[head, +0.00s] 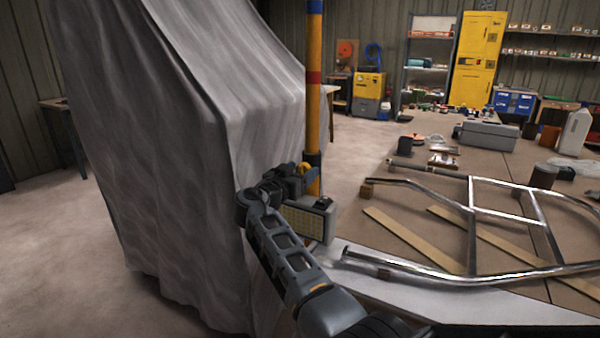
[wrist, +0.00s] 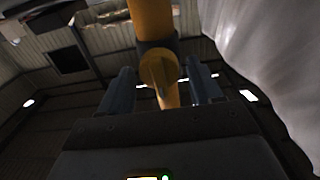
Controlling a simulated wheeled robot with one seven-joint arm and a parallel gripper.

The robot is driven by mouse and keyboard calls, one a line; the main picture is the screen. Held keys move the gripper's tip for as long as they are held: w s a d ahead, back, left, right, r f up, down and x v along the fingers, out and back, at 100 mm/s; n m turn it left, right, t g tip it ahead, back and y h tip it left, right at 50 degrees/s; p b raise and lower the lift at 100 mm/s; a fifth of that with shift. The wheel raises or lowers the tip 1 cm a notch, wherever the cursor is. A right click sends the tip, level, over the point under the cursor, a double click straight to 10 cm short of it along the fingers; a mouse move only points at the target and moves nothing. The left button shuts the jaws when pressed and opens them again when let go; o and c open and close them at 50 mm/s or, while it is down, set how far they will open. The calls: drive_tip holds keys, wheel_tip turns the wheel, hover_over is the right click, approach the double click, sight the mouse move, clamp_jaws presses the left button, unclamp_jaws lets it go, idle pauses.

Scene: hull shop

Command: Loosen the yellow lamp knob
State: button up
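The yellow lamp knob (wrist: 158,68) shows in the middle of the wrist view, against a dark collar on the yellow pole (wrist: 150,16). My gripper (wrist: 162,80) is open, with one finger on each side of the knob and a visible gap to both. How deep the knob sits between the fingers I cannot tell. In the head view my gripper (head: 289,178) is at the pole (head: 314,110), and only a bit of the yellow knob (head: 305,168) shows behind it. The lamp (head: 308,220), with a yellowish grid face, hangs just below, partly hidden by my arm.
A grey draped cover (head: 185,170) stands close on the left of my arm; it also fills the wrist view's right edge (wrist: 275,60). On the right, a brown table (head: 420,225) bears a metal tube frame (head: 473,230) and wooden strips. Open floor lies behind the pole.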

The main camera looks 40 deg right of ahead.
drive_tip(key=c, duration=0.9)
drive_tip(key=shift+o, duration=0.2)
